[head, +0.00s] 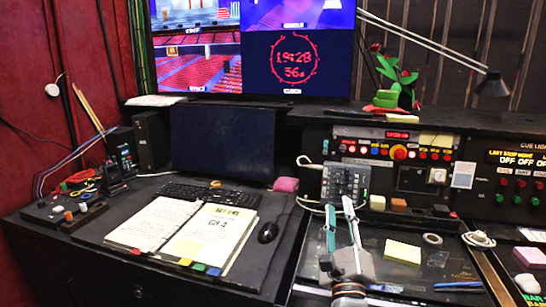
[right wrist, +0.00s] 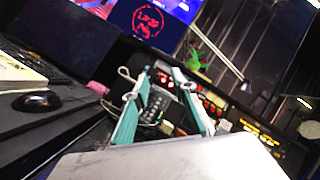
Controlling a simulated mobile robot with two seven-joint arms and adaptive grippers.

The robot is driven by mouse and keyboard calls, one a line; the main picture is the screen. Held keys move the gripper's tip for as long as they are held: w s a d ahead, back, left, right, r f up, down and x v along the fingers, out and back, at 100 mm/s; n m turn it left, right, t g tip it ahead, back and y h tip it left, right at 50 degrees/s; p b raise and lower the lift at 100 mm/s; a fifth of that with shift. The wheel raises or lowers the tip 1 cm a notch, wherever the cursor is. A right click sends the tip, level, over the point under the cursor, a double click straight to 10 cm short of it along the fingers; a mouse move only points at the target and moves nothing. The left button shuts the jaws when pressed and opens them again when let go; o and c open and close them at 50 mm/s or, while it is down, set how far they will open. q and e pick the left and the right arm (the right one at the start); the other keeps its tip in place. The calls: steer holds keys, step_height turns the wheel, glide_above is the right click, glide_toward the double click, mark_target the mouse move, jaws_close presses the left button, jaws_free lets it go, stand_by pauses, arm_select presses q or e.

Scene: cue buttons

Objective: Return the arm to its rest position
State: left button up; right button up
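My right gripper (head: 339,206) is in the head view, its two teal fingers pointing away from me over the dark desk in front of the control panel. The fingers stand apart with nothing between them. In the right wrist view the gripper (right wrist: 161,76) is also open and empty, pointing toward a small grey keypad box (right wrist: 154,106). That keypad box (head: 345,182) stands just beyond the fingertips in the head view; I cannot tell the exact gap. The button panel (head: 395,147), with red, yellow and blue buttons, is behind it. My left gripper is not in view.
An open binder (head: 186,232), a keyboard (head: 205,194) and a mouse (head: 268,232) lie to the left. Yellow notes (head: 403,252) and a tape roll (head: 432,239) lie right of my gripper. A desk lamp (head: 492,85) overhangs the right side.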

steer(key=s+a+f+n+g+y, duration=0.3)
steer(key=s+f+n+y, duration=0.25)
steer(key=n, duration=0.65)
steer(key=s+a+f+n+g+y, duration=0.3)
steer(key=s+f+n+y, duration=0.25)
steer(key=n, duration=0.65)
steer(key=s+d+f+n+g+h, duration=0.4)
steer(key=s+f+n, duration=0.1)
steer(key=f, duration=0.5)
steer(key=s+d+f+n+g+h, duration=0.3)
steer(key=s+d+f+h, duration=0.2)
steer(key=s+d, duration=0.45)
steer(key=s+d+f+n+g+h, duration=0.4)
steer(key=s+d, duration=0.3)
steer(key=d, duration=0.6)
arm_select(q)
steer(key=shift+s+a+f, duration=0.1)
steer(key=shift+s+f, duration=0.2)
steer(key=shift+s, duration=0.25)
arm_select(e)
steer(key=w+a+f+m+t+y, duration=0.2)
steer(key=a+f+t+y, duration=0.3)
steer(key=a+f, duration=0.8)
steer(key=a+m+y, duration=0.1)
steer(key=a, duration=0.2)
steer(key=shift+a+f+m, duration=0.15)
steer(key=shift+f+m, duration=0.15)
steer(key=shift+m, duration=0.1)
